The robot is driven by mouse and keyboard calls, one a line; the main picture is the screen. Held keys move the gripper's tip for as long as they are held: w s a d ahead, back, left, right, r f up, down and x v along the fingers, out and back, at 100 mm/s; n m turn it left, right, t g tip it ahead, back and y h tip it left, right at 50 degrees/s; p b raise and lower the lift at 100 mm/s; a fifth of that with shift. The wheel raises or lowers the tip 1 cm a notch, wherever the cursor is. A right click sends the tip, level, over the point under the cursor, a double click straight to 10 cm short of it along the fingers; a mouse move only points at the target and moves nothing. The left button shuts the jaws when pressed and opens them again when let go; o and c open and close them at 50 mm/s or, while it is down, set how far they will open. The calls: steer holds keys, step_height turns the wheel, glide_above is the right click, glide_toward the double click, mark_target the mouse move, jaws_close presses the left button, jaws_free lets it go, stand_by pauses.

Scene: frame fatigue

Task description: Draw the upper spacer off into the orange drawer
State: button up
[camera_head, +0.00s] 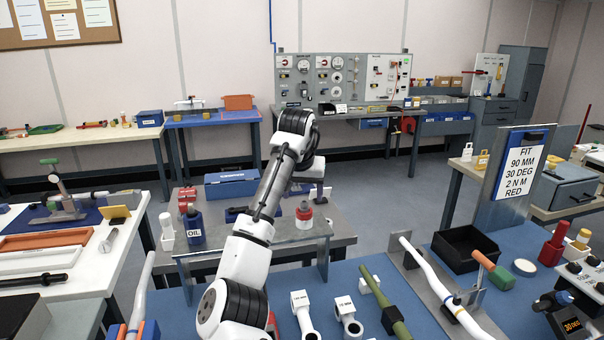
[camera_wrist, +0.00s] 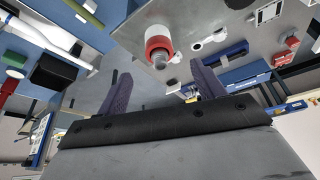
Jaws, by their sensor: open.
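My gripper (camera_wrist: 161,78) is open in the wrist view, with its two dark purple fingers apart and nothing between them. Just beyond the fingertips stands a white and red cylinder (camera_wrist: 158,42) with a grey tip. A similar red and white cylinder (camera_head: 304,216) stands on the raised grey shelf in the head view, below my wrist. I cannot tell for sure which part is the upper spacer. An orange tray (camera_head: 45,241) lies on the left table, and an orange box (camera_head: 238,102) sits on the back bench. Neither clearly shows as a drawer.
A dark blue OIL bottle (camera_head: 194,225) stands at the shelf's left. The blue bench holds white fittings, a green rod (camera_head: 386,297) and a black bin (camera_head: 466,249). A sign (camera_head: 520,162) stands right.

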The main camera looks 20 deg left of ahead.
mark_target(304, 204)
steer(key=p+x, duration=0.1)
steer(key=x, duration=0.5)
steer(key=shift+w+f+p, duration=0.2)
steer(key=shift+f+p, duration=0.15)
steer(key=c, duration=1.2)
steer(key=shift+r, duration=3.05)
steer(key=shift+r, duration=2)
